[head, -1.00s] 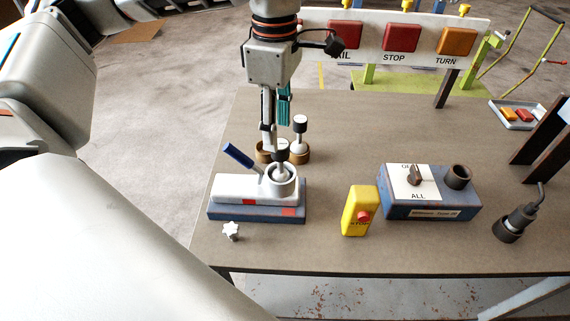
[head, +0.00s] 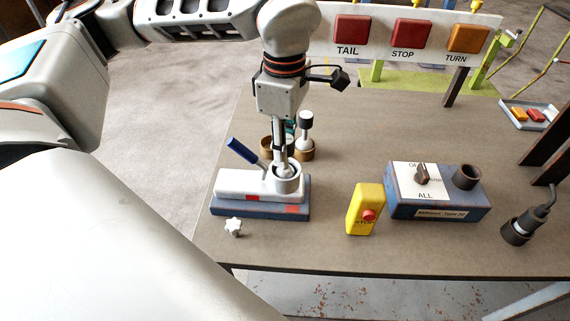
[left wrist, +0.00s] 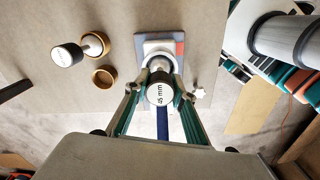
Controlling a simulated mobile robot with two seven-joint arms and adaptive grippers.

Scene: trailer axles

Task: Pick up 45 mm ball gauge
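The 45 mm ball gauge (left wrist: 160,93) shows its labelled end face in the left wrist view. In the head view my left gripper (head: 283,160) points down over the cup and mostly hides the gauge. In the left wrist view my left gripper's fingers (left wrist: 161,78) lie on both sides of the gauge, with a narrow gap beside its cap, so it looks open. My right gripper is not in view.
A second gauge (head: 305,121) stands in a brown ring behind the fixture, beside an empty brown ring (left wrist: 104,77). The fixture has a blue handle (head: 242,151). A white star knob (head: 233,227), yellow stop box (head: 365,209) and blue control box (head: 435,196) stand nearby.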

